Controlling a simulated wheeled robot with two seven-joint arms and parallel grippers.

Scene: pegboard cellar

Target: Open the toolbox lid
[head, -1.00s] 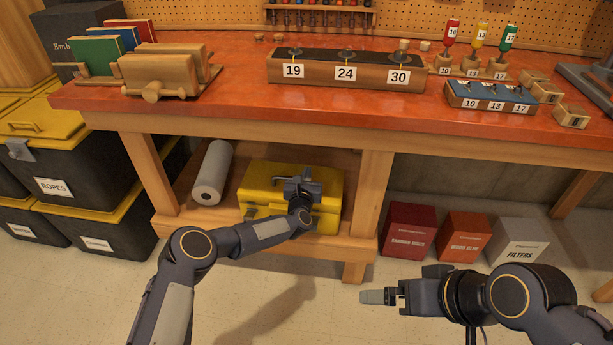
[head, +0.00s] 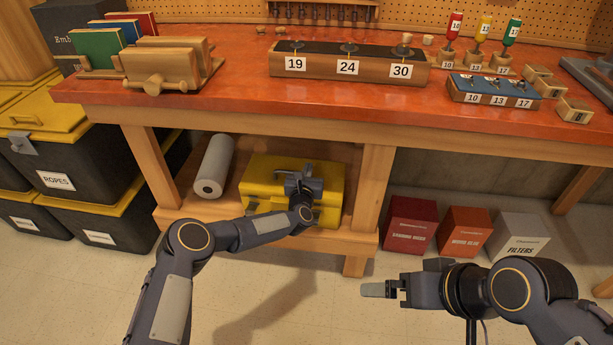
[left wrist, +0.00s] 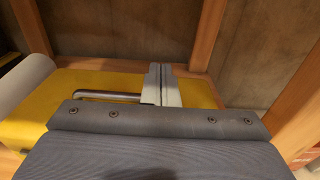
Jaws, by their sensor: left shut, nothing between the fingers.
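The yellow toolbox (head: 262,172) stands on the lower shelf under the bench, and its lid looks closed. My left gripper (head: 306,170) is over the right part of the toolbox and hides some of its top and front. In the left wrist view, the shut, empty fingers (left wrist: 161,84) reach over the yellow lid (left wrist: 90,80), just right of a grey bar handle (left wrist: 108,95). I cannot tell whether they touch the lid. My right gripper (head: 378,290) is over the floor, away from the toolbox; its finger gap is not clear.
A grey roll (head: 214,166) lies left of the toolbox. The bench's wooden leg (head: 370,195) stands close to its right, and the bench top (head: 230,98) overhangs it. A red box (head: 408,225), an orange box (head: 463,232) and a grey box (head: 513,236) stand right of the leg.

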